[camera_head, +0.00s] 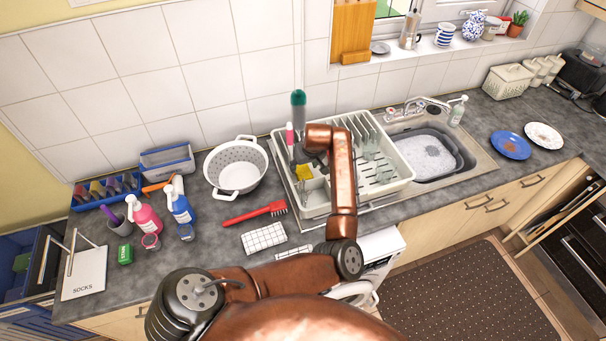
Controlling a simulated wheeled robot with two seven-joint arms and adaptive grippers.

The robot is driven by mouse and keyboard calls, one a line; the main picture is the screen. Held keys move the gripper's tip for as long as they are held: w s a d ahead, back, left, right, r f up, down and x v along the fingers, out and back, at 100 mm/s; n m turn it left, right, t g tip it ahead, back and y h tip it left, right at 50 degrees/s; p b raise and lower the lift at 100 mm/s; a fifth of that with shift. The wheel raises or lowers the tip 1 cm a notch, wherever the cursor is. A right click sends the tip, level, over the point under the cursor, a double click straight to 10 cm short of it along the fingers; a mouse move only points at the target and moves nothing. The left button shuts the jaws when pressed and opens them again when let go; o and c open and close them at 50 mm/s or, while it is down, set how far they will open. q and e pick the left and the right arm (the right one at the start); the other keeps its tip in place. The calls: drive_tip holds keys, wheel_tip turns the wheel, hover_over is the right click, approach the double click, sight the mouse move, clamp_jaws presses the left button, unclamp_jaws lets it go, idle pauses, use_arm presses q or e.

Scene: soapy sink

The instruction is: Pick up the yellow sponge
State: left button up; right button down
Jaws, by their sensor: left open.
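The yellow sponge (304,173) lies at the left end of the white dish rack (404,178), in or on its left section. My left arm reaches over the counter, and my left gripper (312,161) is at the rack's left end, just above and beside the sponge. It is open. The gripper is small and dark here, and the arm partly hides it and the rack. I cannot tell whether the fingers touch the sponge. My right gripper is not in view.
A green-topped bottle (298,99) and a pink-topped item (290,134) stand close to the gripper. A white colander (236,166), a red brush (255,213) and a checked cloth (264,238) lie left. The sink (428,156) with a soapy basin is right.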

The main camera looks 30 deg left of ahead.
sight(303, 171)
use_arm(q)
drive_tip(key=x, duration=0.5)
drive_tip(key=shift+s+d+f+p, duration=0.1)
drive_tip(key=shift+s+f+p, duration=0.05)
drive_tip(key=shift+p, duration=0.2)
drive_tip(key=shift+f+p, duration=0.2)
drive_tip(key=shift+p, duration=0.15)
drive_tip(key=shift+c, duration=0.2)
drive_tip(key=shift+s+f, duration=0.1)
drive_tip(key=c, duration=0.7)
drive_tip(key=shift+o, duration=0.2)
